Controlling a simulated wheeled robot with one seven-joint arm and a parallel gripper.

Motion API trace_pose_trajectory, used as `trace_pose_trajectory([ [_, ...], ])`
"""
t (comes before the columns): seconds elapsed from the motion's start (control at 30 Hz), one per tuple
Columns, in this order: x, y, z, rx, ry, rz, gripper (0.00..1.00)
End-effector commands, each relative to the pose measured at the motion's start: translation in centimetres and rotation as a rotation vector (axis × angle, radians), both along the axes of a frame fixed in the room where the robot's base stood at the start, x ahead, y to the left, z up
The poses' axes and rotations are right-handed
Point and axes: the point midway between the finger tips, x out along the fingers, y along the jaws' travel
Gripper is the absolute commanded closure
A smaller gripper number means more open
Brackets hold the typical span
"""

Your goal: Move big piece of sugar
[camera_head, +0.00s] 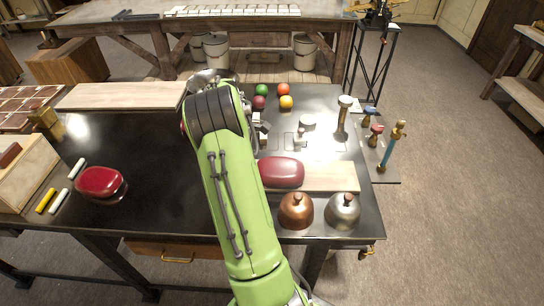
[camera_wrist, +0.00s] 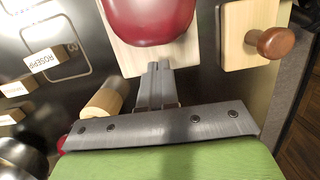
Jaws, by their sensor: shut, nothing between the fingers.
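I cannot pick out a big piece of sugar for certain in either view. My gripper (camera_wrist: 157,82) is shut and empty in the wrist view, its fingertips together just below a glossy dark red rounded thing (camera_wrist: 150,18). That red thing lies on a pale wooden board (camera_wrist: 122,52). The fingertips overlap the board's edge in the picture; I cannot tell whether they touch it. In the head view a red rounded thing (camera_head: 282,172) lies on a pale board (camera_head: 325,177), right of my green arm. My arm hides most of the gripper there.
A wooden cylinder (camera_wrist: 103,97) lies left of my gripper, and a knobbed wooden block (camera_wrist: 240,35) is at right. Copper (camera_head: 296,212) and silver (camera_head: 342,212) domes stand at the table's front. Coloured balls (camera_head: 262,90) sit behind.

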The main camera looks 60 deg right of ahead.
Motion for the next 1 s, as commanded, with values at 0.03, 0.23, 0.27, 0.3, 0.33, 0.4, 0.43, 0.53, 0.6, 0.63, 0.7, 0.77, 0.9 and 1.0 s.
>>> trace_pose_trajectory([
  [0.03,-0.7,-0.3,0.1,0.000,0.000,-0.003,1.00],
  [0.23,-4.5,-2.0,0.1,0.000,-0.002,-0.006,1.00],
  [0.27,-5.1,-2.3,0.1,-0.001,-0.002,-0.005,1.00],
  [0.3,-6.0,-2.7,0.1,0.000,-0.001,-0.007,1.00],
  [0.33,-6.6,-3.0,0.1,0.000,-0.001,-0.006,1.00],
  [0.4,-7.9,-3.6,0.1,-0.001,-0.001,-0.006,1.00],
  [0.43,-8.5,-3.9,0.0,-0.001,-0.001,-0.007,1.00],
  [0.53,-10.1,-4.6,0.0,0.000,-0.001,-0.005,1.00],
  [0.6,-10.3,-4.7,-0.6,0.002,-0.002,0.001,1.00],
  [0.63,-10.2,-4.6,-0.9,0.003,-0.001,0.001,1.00],
  [0.7,-10.2,-4.7,-1.5,0.000,-0.001,0.000,1.00],
  [0.77,-10.2,-4.7,-1.7,0.000,-0.001,0.000,1.00],
  [0.9,-10.2,-4.6,-1.8,0.003,-0.001,0.000,1.00],
  [1.0,-10.2,-4.5,-1.9,0.005,0.000,0.000,1.00],
])
